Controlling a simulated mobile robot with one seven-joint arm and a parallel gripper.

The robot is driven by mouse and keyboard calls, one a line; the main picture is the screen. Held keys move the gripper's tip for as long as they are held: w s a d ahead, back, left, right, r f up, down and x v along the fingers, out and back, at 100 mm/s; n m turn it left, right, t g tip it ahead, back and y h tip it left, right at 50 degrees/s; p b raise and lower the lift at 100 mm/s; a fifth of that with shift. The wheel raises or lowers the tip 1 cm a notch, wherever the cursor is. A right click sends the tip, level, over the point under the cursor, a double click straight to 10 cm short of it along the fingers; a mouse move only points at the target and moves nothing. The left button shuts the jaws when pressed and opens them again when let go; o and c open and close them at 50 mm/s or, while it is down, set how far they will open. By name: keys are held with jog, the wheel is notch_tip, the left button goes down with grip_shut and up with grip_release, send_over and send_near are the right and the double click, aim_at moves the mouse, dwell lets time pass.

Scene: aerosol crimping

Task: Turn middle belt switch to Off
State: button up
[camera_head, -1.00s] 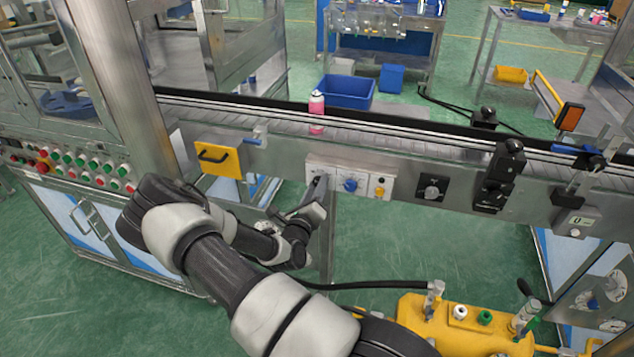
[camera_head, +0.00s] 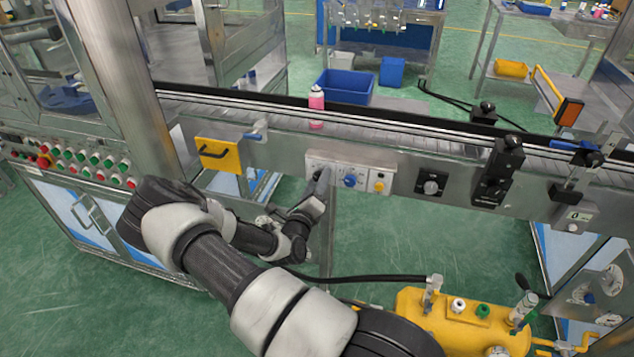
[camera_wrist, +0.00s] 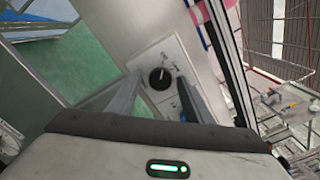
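A pale switch plate on the conveyor's front side holds a blue knob (camera_head: 350,181) in its middle and a yellow knob (camera_head: 378,186) at its right. My gripper (camera_head: 322,178) is at the left end of this plate and covers what is there. In the wrist view, a black knob (camera_wrist: 159,78) with a light pointer mark sits on a pale plate, between the two spread fingers of my gripper (camera_wrist: 162,80). The fingers look apart from the knob; contact is not clear. No label is readable, so I cannot tell which knob is the middle belt switch.
A separate black switch (camera_head: 431,187) is farther right on the conveyor side (camera_head: 460,190). A yellow plate with a handle (camera_head: 218,154) is to the left. A pink bottle (camera_head: 316,106) stands on the belt. A yellow machine (camera_head: 465,325) stands at the lower right.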

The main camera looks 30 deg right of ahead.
jog(key=shift+a, duration=0.1)
jog(key=v, duration=1.7)
jog(key=shift+p, duration=0.3)
jog(key=shift+s, duration=0.15)
